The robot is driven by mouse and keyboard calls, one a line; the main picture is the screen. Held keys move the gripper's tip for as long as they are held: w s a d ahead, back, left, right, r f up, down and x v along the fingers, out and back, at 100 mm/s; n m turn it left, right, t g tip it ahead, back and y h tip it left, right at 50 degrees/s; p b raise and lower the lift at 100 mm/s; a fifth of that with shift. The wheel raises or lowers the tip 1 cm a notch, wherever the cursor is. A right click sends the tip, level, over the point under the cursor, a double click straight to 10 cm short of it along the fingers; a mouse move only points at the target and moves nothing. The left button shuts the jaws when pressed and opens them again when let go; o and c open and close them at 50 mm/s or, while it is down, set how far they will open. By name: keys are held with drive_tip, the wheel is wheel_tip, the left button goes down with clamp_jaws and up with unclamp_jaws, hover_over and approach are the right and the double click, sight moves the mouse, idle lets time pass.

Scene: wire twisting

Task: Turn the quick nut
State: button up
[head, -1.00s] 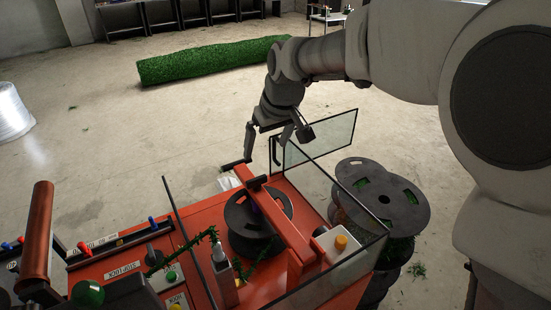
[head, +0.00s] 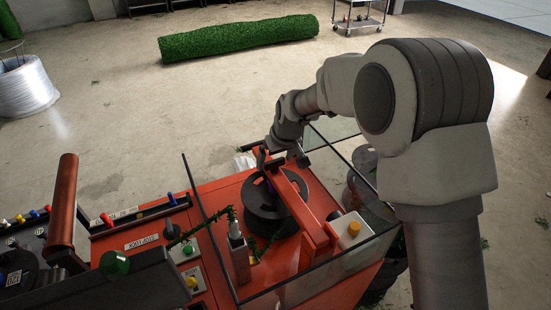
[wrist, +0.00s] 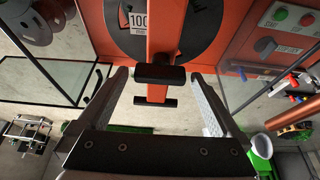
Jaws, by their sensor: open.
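The quick nut is a black crossbar handle (wrist: 160,75) on the end of the orange arm (wrist: 165,35) in front of the spool, seen in the wrist view. A second, smaller black bar (wrist: 155,102) shows just below it. In the head view the nut is mostly hidden by my gripper (head: 277,156). In the wrist view my gripper (wrist: 158,80) is open, with its two fingers on either side of the handle. There is a gap between each finger and the handle, and nothing is held.
The black spool (head: 262,205) sits in the orange machine behind clear guard panels (head: 345,170) with dark frames. A control panel (head: 190,260) with buttons and levers is at the left. More spools (head: 366,160) stand at the right. Open floor lies beyond.

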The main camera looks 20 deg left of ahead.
drive_tip(key=shift+c, duration=0.2)
drive_tip(key=c, duration=1.2)
